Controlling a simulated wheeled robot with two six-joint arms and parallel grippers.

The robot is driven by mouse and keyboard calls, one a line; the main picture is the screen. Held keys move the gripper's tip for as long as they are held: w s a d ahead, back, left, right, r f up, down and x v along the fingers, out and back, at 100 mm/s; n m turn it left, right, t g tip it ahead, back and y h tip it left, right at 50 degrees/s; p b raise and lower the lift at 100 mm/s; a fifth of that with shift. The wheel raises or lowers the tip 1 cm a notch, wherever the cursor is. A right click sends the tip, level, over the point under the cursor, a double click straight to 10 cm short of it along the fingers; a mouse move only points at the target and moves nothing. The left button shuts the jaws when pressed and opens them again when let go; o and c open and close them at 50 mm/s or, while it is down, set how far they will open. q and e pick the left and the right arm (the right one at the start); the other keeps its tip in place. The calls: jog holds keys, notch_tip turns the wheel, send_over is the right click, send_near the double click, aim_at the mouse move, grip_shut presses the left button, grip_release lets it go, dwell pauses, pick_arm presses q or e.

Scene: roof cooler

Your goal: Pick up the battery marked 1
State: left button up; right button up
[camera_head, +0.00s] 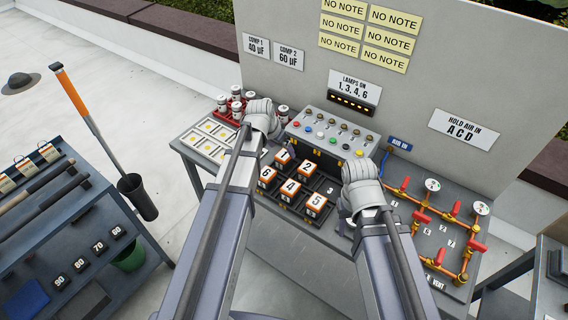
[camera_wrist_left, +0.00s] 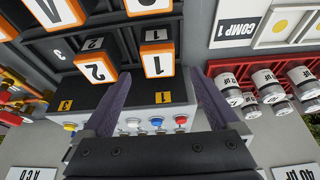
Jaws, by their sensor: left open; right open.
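The battery marked 1 (camera_head: 283,156) is an orange-edged block with a white label, in the back row of the black battery tray (camera_head: 329,189). In the left wrist view battery 1 (camera_wrist_left: 157,61) lies just beyond and between the fingertips of my open, empty left gripper (camera_wrist_left: 161,76). In the head view my left gripper (camera_head: 262,120) is just up and left of battery 1; its fingers are hidden. My right gripper (camera_head: 361,187) is to the right of the tray, its fingers not clearly visible.
Battery 2 (camera_head: 307,166) stands close beside battery 1; batteries 6 (camera_head: 266,174), 4 (camera_head: 290,188) and 5 (camera_head: 315,203) are in front. Tray place 3 is empty. A switch panel (camera_head: 333,127) stands behind. Red-racked capacitors (camera_head: 236,103) are left, pipes with valves (camera_head: 437,226) right.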

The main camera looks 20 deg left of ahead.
aim_at(284, 154)
pick_arm(q)
jog(key=shift+b+x, duration=2.45)
jog(key=shift+x, duration=0.2)
pick_arm(e)
jog(key=shift+f, duration=2.5)
pick_arm(q)
jog(key=shift+s, duration=0.2)
pick_arm(e)
jog(key=shift+r, duration=0.1)
pick_arm(q)
jog(key=shift+r, duration=0.1)
grip_shut()
